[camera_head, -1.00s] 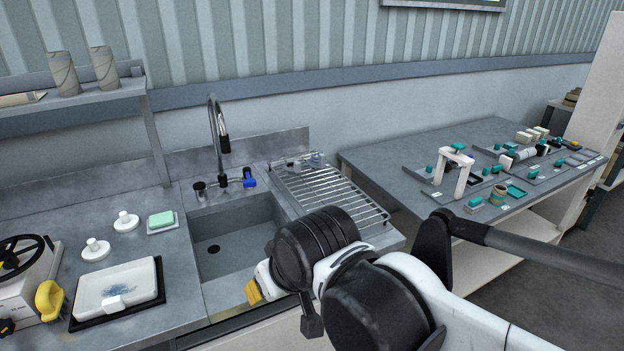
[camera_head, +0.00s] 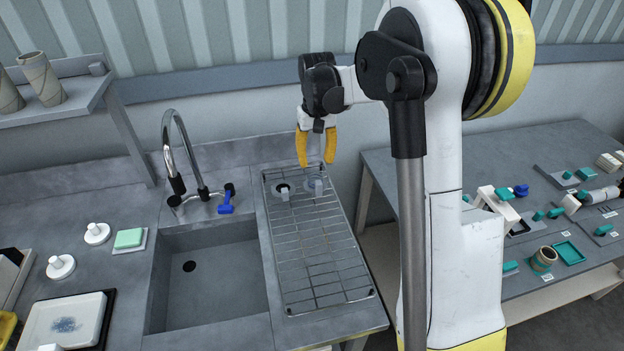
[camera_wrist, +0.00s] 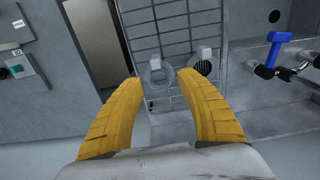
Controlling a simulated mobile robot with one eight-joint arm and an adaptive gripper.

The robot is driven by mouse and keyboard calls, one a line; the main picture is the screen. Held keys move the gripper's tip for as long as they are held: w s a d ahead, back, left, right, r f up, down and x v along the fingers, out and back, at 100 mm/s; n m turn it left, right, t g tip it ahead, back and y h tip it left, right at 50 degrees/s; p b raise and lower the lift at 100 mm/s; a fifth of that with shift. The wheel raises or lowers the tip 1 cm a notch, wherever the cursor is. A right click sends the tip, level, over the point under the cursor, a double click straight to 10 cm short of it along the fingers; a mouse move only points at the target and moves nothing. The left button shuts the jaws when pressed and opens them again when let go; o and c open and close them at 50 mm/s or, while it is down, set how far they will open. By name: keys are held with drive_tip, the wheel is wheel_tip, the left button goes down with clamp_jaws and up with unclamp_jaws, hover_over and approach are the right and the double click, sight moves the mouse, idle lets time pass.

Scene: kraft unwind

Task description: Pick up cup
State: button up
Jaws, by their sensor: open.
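A small clear cup (camera_head: 319,184) with a pale tab stands at the back end of the wire drying rack (camera_head: 310,262). It also shows in the wrist view (camera_wrist: 158,77), roughly between my fingertips. Beside it is a second small round item (camera_head: 284,188) with a dark mesh-like face and a pale tab, also in the wrist view (camera_wrist: 203,64). I cannot tell whether it is a cup too. My gripper (camera_head: 316,163) points down over the rack's back end, its yellow fingers open and empty. In the wrist view (camera_wrist: 158,81) the fingers appear apart from the cup.
The sink (camera_head: 210,285) and its tall tap (camera_head: 178,160) lie left of the rack. A blue-handled item (camera_head: 226,200) is by the tap. The wall (camera_head: 250,106) is close behind the rack. A grey table (camera_head: 560,240) with several small parts is at right.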

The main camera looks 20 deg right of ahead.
sight(318, 180)
wheel_tip(318, 180, down, 5)
drive_tip(key=shift+d+f+b, duration=0.1)
drive_tip(key=shift+b, duration=0.45)
drive_tip(key=f, duration=0.1)
drive_tip(key=f+b, duration=0.1)
drive_tip(key=f, duration=0.2)
drive_tip(key=shift+w+d+f, duration=0.1)
drive_tip(key=shift+d+f, duration=0.2)
drive_tip(key=shift+f, duration=0.05)
clamp_jaws()
